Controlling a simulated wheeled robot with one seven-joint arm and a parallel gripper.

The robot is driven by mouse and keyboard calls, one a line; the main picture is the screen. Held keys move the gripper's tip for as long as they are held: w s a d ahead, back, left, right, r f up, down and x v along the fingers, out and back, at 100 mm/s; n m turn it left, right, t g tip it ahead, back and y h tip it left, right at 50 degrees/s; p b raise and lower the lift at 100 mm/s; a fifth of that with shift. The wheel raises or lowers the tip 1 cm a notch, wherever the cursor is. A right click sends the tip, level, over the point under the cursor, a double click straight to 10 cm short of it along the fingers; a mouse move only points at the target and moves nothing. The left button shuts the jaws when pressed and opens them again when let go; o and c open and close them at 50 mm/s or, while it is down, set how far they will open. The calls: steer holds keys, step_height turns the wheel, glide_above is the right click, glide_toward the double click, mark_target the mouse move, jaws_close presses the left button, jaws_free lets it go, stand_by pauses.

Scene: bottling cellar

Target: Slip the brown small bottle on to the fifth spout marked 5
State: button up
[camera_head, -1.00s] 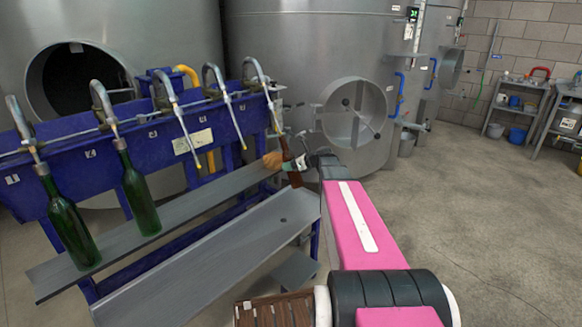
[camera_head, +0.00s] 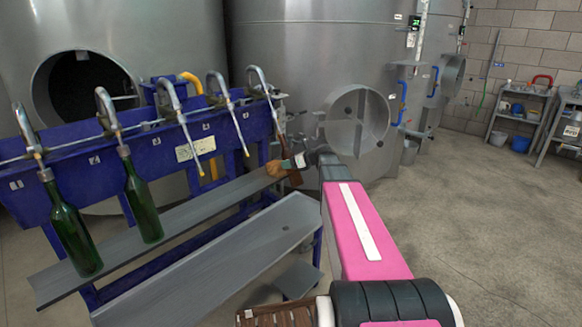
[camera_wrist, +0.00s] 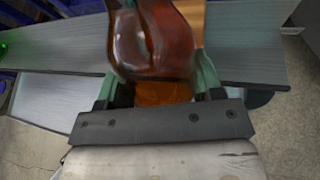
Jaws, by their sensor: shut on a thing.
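My gripper (camera_head: 300,163) is shut on the brown small bottle (camera_head: 291,172) in the head view, at the right end of the filler. The bottle looks dark brown and near upright, slightly tilted. In the wrist view the brown bottle (camera_wrist: 152,40) fills the upper middle, between the green fingers of my gripper (camera_wrist: 155,75). The fifth spout (camera_head: 266,92), rightmost in the row, hangs down just above the bottle. Its lower end and the bottle mouth are close together; I cannot tell whether the tip is inside the neck. Its number is not readable.
Two green bottles (camera_head: 70,228) (camera_head: 142,200) hang on the two left spouts. Two middle spouts (camera_head: 226,92) are empty. A grey shelf (camera_head: 190,212) runs under the spouts, with a lower tray (camera_head: 220,245) in front. An orange-brown object (camera_head: 275,168) is beside the bottle. Steel tanks (camera_head: 310,60) stand behind.

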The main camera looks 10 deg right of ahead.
mark_target(280, 132)
steer(key=shift+w+a+r, duration=0.6)
steer(key=shift+w+r, duration=0.2)
steer(key=shift+r, duration=1.35)
steer(key=shift+w+a+r, duration=0.55)
steer(key=shift+w+r, duration=0.3)
steer(key=shift+r, duration=1.3)
steer(key=shift+w+a+r, duration=0.6)
steer(key=shift+w+r, duration=0.2)
steer(key=shift+r, duration=1.35)
steer(key=shift+w+a+f+n+t+y, duration=0.15)
steer(key=shift+w+a+f+t+y, duration=0.45)
steer(key=shift+w+f, duration=0.25)
steer(key=shift+w+a+f+n+t+y, duration=0.15)
steer(key=shift+w+a+f+t+y, duration=0.4)
steer(key=shift+w+a+f, duration=0.3)
steer(key=shift+d+f, duration=0.2)
steer(key=shift+f, duration=0.7)
steer(key=o, duration=1.2)
steer(key=shift+s, duration=0.1)
